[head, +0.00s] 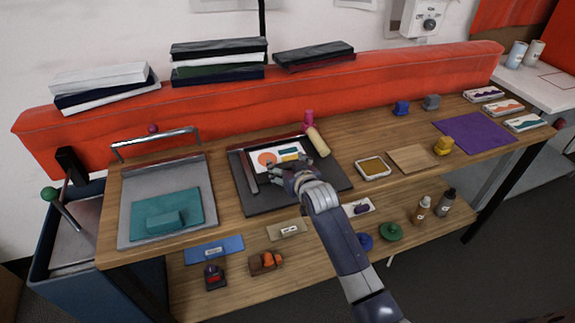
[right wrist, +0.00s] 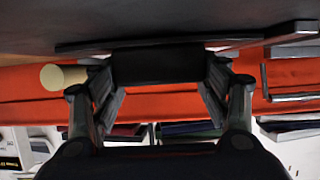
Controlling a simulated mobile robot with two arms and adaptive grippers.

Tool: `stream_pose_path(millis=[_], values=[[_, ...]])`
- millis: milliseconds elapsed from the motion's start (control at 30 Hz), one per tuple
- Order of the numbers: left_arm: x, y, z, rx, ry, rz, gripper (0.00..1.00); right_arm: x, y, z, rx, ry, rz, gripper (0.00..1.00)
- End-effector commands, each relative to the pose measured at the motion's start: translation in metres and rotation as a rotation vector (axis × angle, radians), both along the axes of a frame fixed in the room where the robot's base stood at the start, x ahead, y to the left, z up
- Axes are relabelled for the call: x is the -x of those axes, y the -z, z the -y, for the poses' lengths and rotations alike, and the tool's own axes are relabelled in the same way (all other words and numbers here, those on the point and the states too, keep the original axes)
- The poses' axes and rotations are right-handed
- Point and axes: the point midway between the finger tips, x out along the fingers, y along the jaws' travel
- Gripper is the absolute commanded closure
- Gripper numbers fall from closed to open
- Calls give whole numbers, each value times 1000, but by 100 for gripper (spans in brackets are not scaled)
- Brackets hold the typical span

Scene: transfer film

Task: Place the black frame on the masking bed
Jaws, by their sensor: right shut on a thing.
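A dark grey board (head: 322,179), which looks like the masking bed, lies on the middle of the wooden table. A printed sheet (head: 263,159) with coloured shapes shows on it. A black frame shows as a dark bar (head: 249,176) along the left of the sheet. My right gripper (head: 285,170) is low over the board at the sheet's front edge. In the right wrist view its fingers are shut on a black block-like part (right wrist: 155,66), apparently of the frame. The gripper hides the frame's front and right in the head view; I cannot tell whether the frame touches the board. My left gripper is not in view.
Left is a grey tray (head: 134,237) with a teal pad (head: 165,213) and a raised handle. A cream roller (head: 318,141) lies at the board's back right. A lower shelf holds small items.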

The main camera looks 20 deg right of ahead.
Motion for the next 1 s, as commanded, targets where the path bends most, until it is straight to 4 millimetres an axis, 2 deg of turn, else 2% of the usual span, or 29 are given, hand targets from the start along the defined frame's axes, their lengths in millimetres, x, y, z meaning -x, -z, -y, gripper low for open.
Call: stream_pose_path(millis=[67, 100, 167, 633, 767, 1000], values=[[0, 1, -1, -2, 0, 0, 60, 0, 3, 0, 0, 0, 0, 57], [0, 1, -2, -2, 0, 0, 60, 0, 3, 0, 0, 0, -1, 21], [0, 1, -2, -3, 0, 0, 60, 0, 3, 0, 0, 0, -1, 10], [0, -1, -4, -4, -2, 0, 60, 1, -2, 0, 0, 0, 0, 10], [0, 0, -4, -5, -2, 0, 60, 11, -4, 1, 0, 0, -2, 10], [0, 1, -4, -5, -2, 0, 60, 43, -17, 2, 0, 0, -1, 10]])
